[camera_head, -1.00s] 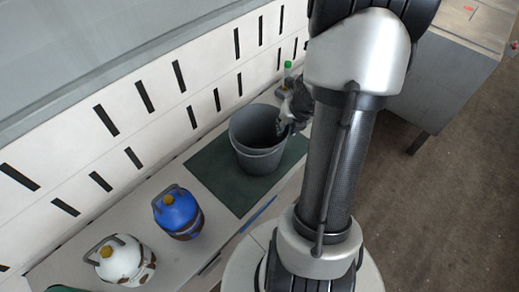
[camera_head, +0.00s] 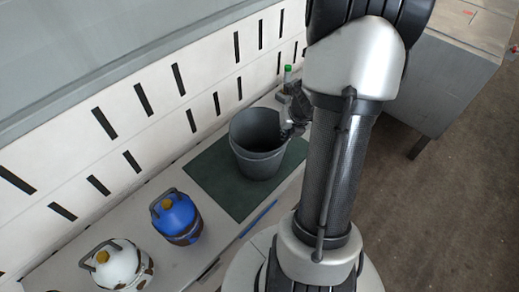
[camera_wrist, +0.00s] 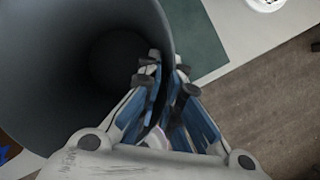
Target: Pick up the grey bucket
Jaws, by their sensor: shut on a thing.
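The grey bucket (camera_head: 257,143) is upright on the dark green mat (camera_head: 214,178) on the counter in the head view. My gripper (camera_head: 296,112) is at the right side of its rim, partly hidden by my arm. In the wrist view, the bucket (camera_wrist: 60,60) fills the upper left, with its open mouth toward the camera and its inside dark. My gripper (camera_wrist: 165,95) is shut on the bucket's wall, one finger inside and one outside. I cannot tell whether the bucket's base is clear of the mat.
A blue gas cylinder (camera_head: 177,217) and a white-and-brown one (camera_head: 121,265) stand on the counter (camera_head: 160,222) to the left. A slotted white wall (camera_head: 150,100) runs behind. A grey cabinet (camera_head: 440,85) is at right.

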